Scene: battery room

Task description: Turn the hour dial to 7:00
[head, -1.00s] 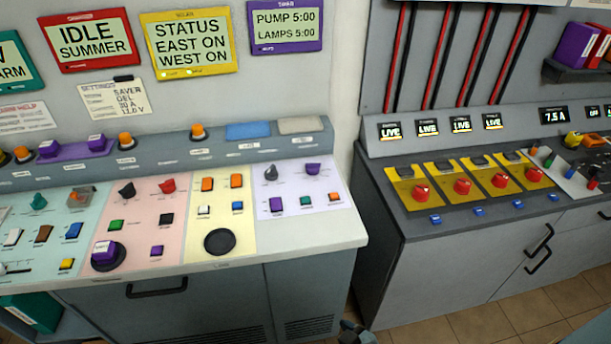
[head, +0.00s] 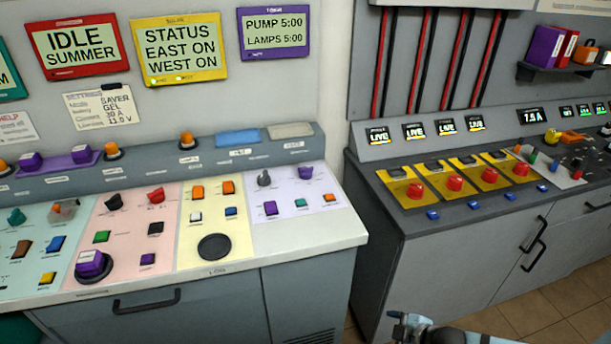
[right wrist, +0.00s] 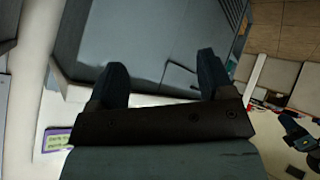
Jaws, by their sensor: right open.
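On the lavender section (head: 290,205) of the left console are a grey knob (head: 264,178) and a purple knob (head: 305,172). Their labels are too small to read, so I cannot tell which is the hour dial. My right gripper (right wrist: 160,72) is open and empty in the right wrist view. In the head view my right arm shows at the bottom edge, low in front of the consoles and apart from both knobs.
A round black pad (head: 214,247) lies on the yellow section. The right console (head: 440,250) carries several red knobs. Floor shows between the consoles.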

